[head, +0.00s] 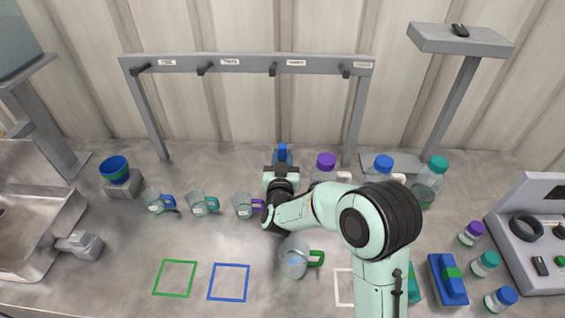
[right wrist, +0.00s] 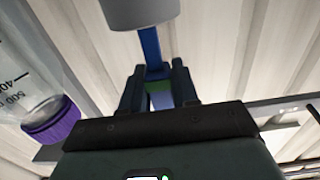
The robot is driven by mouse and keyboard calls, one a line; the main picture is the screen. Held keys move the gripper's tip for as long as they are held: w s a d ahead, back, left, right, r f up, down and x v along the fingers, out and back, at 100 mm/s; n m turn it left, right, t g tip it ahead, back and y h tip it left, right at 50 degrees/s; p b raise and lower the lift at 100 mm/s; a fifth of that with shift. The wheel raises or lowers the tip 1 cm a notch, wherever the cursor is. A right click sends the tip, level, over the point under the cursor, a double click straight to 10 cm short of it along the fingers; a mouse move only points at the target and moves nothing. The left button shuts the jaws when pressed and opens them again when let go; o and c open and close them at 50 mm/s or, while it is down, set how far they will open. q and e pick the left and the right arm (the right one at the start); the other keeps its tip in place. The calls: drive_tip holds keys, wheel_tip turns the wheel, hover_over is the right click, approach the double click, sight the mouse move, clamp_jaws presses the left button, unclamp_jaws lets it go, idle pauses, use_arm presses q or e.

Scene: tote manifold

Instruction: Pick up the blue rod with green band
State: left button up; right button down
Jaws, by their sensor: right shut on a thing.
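The blue rod with green band (right wrist: 150,48) is between the fingers of my right gripper (right wrist: 158,84) in the right wrist view. The green band (right wrist: 157,86) shows between the fingertips. A grey cylinder (right wrist: 140,10) is at the rod's far end, cut by the frame's top. In the head view a blue piece of the rod (head: 283,151) shows just beyond my right gripper (head: 281,170), which is shut on it. The gripper hides the rest of the rod. My left gripper is not in view.
A grey rack with hooks (head: 245,65) stands behind. A purple-capped bottle (head: 325,168) is close to the right of the gripper. Clear mugs (head: 245,206) stand to its left, and a green-handled jug (head: 294,258) is nearer. A blue block with green top (head: 448,282) lies at right.

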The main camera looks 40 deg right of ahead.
wheel_tip(320, 180, up, 10)
drive_tip(key=shift+p, duration=0.75)
drive_tip(key=shift+r+p, duration=0.45)
drive_tip(key=shift+r, duration=0.35)
drive_tip(key=shift+r+p, duration=0.9)
drive_tip(key=shift+r, duration=0.35)
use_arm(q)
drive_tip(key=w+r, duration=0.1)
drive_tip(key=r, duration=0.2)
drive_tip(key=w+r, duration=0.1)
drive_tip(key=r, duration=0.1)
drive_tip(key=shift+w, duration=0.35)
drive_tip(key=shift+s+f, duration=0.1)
use_arm(e)
drive_tip(key=shift+f, duration=0.1)
